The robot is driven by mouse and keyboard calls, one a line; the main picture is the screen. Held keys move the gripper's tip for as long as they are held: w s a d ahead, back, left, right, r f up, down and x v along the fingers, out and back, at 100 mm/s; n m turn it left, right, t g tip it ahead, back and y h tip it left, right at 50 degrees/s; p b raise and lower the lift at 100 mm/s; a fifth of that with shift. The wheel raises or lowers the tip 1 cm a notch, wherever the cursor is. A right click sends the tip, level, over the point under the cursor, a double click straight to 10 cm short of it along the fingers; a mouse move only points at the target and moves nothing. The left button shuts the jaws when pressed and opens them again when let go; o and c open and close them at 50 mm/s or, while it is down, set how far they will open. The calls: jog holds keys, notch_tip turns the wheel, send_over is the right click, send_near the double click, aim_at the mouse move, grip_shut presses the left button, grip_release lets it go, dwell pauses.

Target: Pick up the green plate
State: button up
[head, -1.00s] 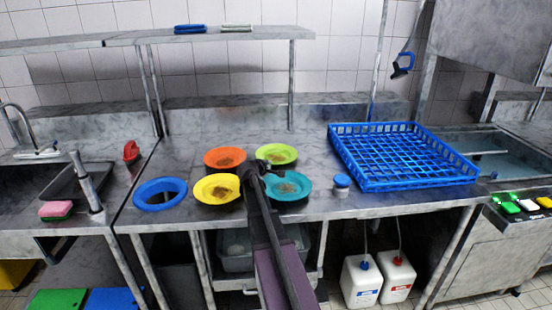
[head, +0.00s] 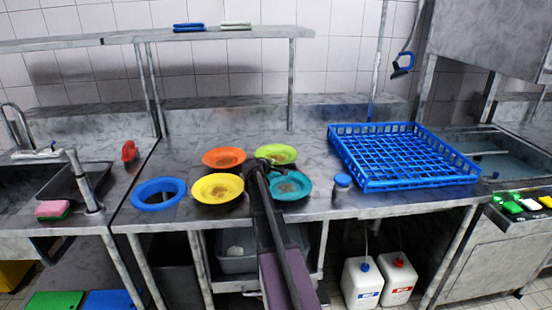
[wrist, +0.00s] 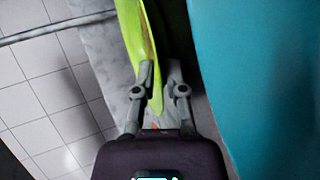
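The green plate (head: 282,153) lies at the back right of a group of plates on the steel table, with a brown food smear on it. In the wrist view the green plate (wrist: 156,50) runs down between the two fingers. My gripper (wrist: 161,72) has its fingers on either side of the rim, with a narrow dark gap between plate and right finger. In the head view my gripper (head: 262,166) is at the green plate's near left edge, and my arm hides part of the plates there.
A teal plate (head: 292,187) is close in front, and fills the right of the wrist view. Orange (head: 224,150) and yellow (head: 217,199) plates lie left.

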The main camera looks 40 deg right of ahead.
grip_shut()
jog(key=shift+r, duration=0.25)
notch_tip(320, 180, up, 2)
jog(key=p, duration=0.2)
jog(key=shift+r+p, duration=0.1)
jog(key=shift+p, duration=0.3)
jog(key=shift+s+a+r+p, duration=0.3)
jog(key=shift+r+p, duration=0.3)
jog(key=shift+r, duration=0.05)
jog(key=s+a, duration=0.3)
jog(key=a, duration=0.1)
jog(key=s+a, duration=0.3)
jog(key=a, duration=0.1)
jog(key=s+a+r+p, duration=0.1)
jog(key=s+a, duration=0.2)
jog(key=a, duration=0.1)
jog(key=shift+s, duration=0.2)
